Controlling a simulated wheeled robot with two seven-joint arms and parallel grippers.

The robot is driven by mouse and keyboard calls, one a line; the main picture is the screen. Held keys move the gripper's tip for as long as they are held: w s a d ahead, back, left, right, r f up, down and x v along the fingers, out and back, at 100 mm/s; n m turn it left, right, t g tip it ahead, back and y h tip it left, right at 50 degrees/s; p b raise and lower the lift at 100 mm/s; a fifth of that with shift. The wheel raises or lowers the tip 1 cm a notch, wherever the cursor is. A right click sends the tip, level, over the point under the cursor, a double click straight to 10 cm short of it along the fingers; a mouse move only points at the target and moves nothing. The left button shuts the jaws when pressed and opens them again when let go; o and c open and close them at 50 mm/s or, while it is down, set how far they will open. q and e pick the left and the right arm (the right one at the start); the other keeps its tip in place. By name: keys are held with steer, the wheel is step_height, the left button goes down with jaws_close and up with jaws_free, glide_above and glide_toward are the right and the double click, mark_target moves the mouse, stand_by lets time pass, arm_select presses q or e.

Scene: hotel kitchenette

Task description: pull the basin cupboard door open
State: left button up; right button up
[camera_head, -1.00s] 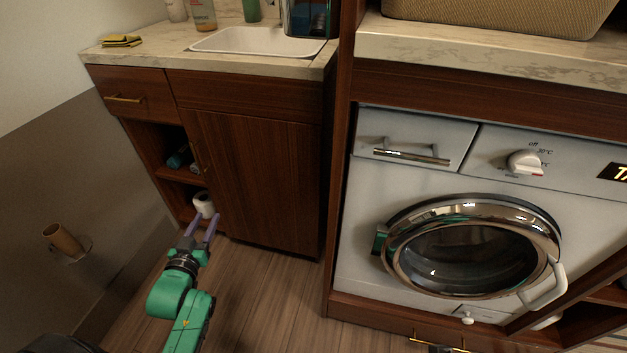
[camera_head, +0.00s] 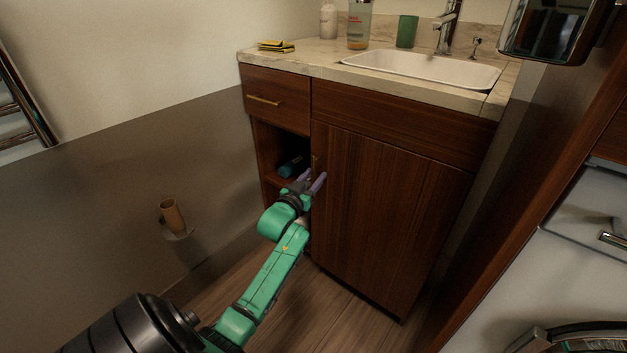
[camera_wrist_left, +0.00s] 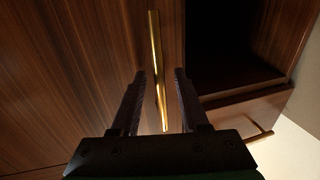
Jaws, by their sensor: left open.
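The basin cupboard door (camera_head: 385,215) is a dark wood panel under the sink and is shut. Its slim brass upright handle (camera_head: 316,163) is at the door's left edge, beside the open shelves. My left gripper (camera_head: 313,178) is open in front of the handle. In the left wrist view, the brass handle (camera_wrist_left: 157,70) runs between the two fingers of the left gripper (camera_wrist_left: 160,85), nearer the left finger. I see no clear contact, and the fingers are not closed on it. My right gripper is not in view.
A drawer with a brass handle (camera_head: 263,100) is above the open shelves, where a blue item (camera_head: 291,166) lies. The counter holds a white basin (camera_head: 425,68), bottles and a green cup (camera_head: 406,31). A paper roll (camera_head: 172,215) is on the left wall. A washing machine stands at right.

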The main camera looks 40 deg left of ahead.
arm_select(q)
jaws_close()
stand_by(1.4)
